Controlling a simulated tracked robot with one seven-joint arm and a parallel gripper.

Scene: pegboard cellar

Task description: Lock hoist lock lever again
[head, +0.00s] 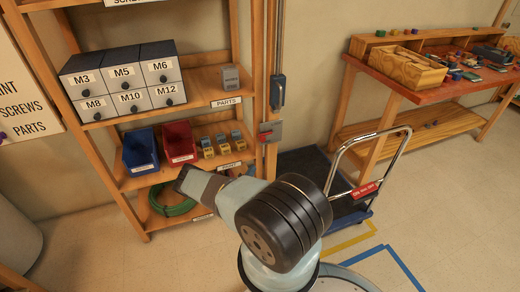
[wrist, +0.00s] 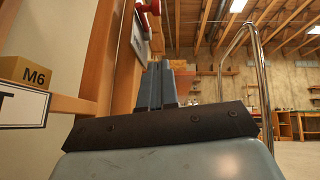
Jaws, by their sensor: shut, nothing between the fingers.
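A small grey box with a red part (head: 270,131) is fixed to the wooden post beside the shelf, and a dark grey switch box (head: 278,91) is on the conduit above it. I cannot tell for sure which of them carries the hoist lock lever. In the wrist view a red lever-like part (wrist: 147,8) sticks out at the top, above a grey box (wrist: 139,36). My gripper (wrist: 165,68) is shut and empty, pointing up past the post, below and apart from the red part as far as I can tell.
The wooden shelf (head: 146,194) holds drawers, a blue bin (head: 140,151), a red bin (head: 179,143) and small yellow boxes (head: 208,148). A cart with a chrome handle (head: 369,142) stands right of my arm. A workbench (head: 440,88) is at the back right.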

